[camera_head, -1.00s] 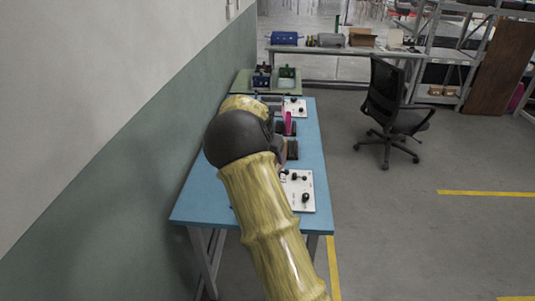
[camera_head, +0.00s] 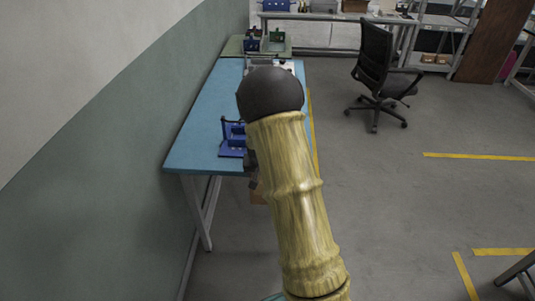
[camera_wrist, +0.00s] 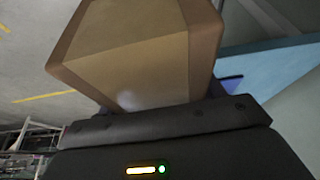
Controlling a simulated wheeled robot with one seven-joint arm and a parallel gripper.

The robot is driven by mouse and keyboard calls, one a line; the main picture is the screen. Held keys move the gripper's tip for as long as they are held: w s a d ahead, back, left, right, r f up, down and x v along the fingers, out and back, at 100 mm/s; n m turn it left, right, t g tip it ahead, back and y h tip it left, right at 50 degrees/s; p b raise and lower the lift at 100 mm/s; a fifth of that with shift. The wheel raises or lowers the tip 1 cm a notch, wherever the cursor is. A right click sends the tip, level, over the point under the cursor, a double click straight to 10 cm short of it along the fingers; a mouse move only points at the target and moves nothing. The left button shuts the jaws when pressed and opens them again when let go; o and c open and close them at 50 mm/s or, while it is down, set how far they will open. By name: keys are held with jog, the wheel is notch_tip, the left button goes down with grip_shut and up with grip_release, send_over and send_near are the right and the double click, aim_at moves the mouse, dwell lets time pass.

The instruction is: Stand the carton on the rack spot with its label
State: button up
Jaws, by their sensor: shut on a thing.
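A plain brown carton (camera_wrist: 140,60) fills the upper part of the wrist view. My gripper (camera_wrist: 165,122) is shut on it, and the carton stands out past the black jaw edge. In the head view a small brown part of the carton (camera_head: 258,196) shows beside my arm, low and just off the near right edge of the blue table. My arm hides most of the gripper there. I see no label on the faces in view. I cannot make out the rack spot.
The blue table (camera_head: 200,130) stands along the wall, with a blue fixture (camera_head: 233,140) near its front end. A green-topped table (camera_head: 236,46) is behind it. An office chair (camera_head: 380,75) stands to the right. The floor between is clear.

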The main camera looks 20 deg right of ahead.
jog(key=s+a+n+p, duration=0.1)
jog(key=a, duration=0.1)
jog(key=s+a+f+n+p, duration=0.1)
jog(key=s+a, duration=0.1)
jog(key=s+a+f+n+y+p, duration=0.1)
jog(key=s+a, duration=0.1)
jog(key=shift+s+a, duration=0.1)
jog(key=shift+a, duration=0.05)
jog(key=shift+n+y, duration=0.4)
jog(key=shift+n, duration=0.5)
jog(key=s+a+r+p, duration=0.1)
jog(key=p, duration=0.1)
jog(key=s+a+p, duration=0.1)
jog(key=p, duration=0.1)
jog(key=s+a+r+p, duration=0.1)
jog(key=s+p, duration=0.1)
jog(key=p, duration=0.1)
jog(key=shift+a+r, duration=0.2)
jog(key=shift+r, duration=0.15)
jog(key=shift+s, duration=0.1)
